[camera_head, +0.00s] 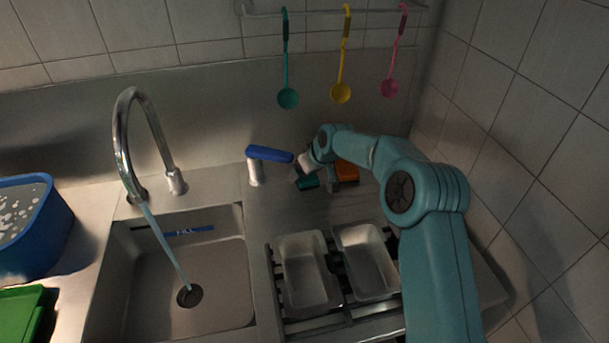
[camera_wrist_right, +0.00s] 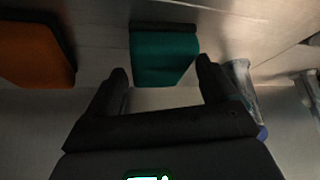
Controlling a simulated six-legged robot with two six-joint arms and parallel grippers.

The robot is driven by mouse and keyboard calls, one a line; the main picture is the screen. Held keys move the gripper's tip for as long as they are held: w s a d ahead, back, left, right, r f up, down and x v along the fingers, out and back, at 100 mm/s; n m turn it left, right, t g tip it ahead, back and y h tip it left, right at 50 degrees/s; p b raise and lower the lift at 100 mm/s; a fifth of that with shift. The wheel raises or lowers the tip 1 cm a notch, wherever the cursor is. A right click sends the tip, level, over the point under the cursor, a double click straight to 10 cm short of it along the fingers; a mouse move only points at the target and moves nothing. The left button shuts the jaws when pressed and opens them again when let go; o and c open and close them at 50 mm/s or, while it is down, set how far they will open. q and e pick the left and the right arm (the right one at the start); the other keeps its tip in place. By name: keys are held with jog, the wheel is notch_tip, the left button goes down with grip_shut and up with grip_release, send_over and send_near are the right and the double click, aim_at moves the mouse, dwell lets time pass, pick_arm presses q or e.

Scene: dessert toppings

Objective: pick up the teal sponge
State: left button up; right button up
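The teal sponge (camera_head: 308,183) stands on the counter behind the basin area, partly covered by my right gripper in the head view. In the right wrist view the teal sponge (camera_wrist_right: 163,57) is straight ahead, with a dark strip along its upper edge. My right gripper (camera_head: 318,180) is open around the near end of the sponge. In the wrist view its two dark fingers (camera_wrist_right: 162,76) lie on either side of the sponge's near edge, with small gaps showing. My left gripper is not in view.
An orange sponge (camera_head: 347,171) is just right of the teal one. A blue-topped dispenser (camera_head: 268,154) stands close on the left. A rack with two metal trays (camera_head: 305,272) is in front. Ladles (camera_head: 341,93) hang behind, and the sink tap (camera_head: 128,145) runs at left.

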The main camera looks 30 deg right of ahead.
jog(key=shift+w+f, duration=0.1)
jog(key=c, duration=0.5)
jog(key=shift+c, duration=0.8)
jog(key=shift+s, duration=0.2)
jog(key=shift+w, duration=0.1)
jog(key=shift+r, duration=0.55)
jog(key=s+a+b, duration=0.1)
jog(key=a+b, duration=0.2)
jog(key=a, duration=0.2)
jog(key=s+a+b, duration=0.1)
jog(key=a+b, duration=0.1)
jog(key=a, duration=0.4)
jog(key=s+a+b, duration=0.1)
jog(key=a+b, duration=0.2)
jog(key=a, duration=0.3)
jog(key=shift+s+a+f+b, duration=0.1)
jog(key=shift+a+f+b, duration=0.1)
jog(key=shift+f+b, duration=0.2)
jog(key=s+a+b, duration=0.1)
jog(key=a, duration=0.8)
jog(key=s+a+b, duration=0.1)
jog(key=a, duration=0.4)
jog(key=shift+s+r+b, duration=0.25)
jog(key=shift+s+b, duration=0.05)
jog(key=shift+b, duration=0.05)
jog(key=shift+c, duration=0.2)
